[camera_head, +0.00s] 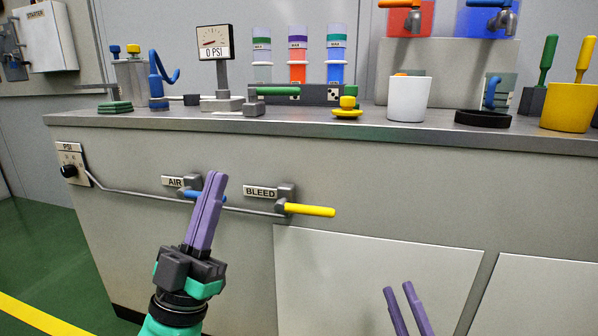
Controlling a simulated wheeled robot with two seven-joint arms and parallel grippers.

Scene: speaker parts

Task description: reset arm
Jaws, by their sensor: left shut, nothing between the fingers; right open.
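My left gripper (215,178) has purple fingers pressed together with nothing between them. It is raised in front of the counter's front panel, and its fingertips overlap the blue AIR valve handle in the picture. I cannot tell whether they touch it. My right gripper (397,290) shows only its two purple fingers at the bottom edge, right of centre. They are apart and empty, in front of a pale cabinet door. The rest of my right arm is out of view.
The counter (130,118) carries a gauge (213,42) reading 0 PSI, several coloured tubes, a white cup (408,100) and a yellow cup (568,107). A yellow BLEED handle (310,210) sticks out of the front. Green floor lies open at left.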

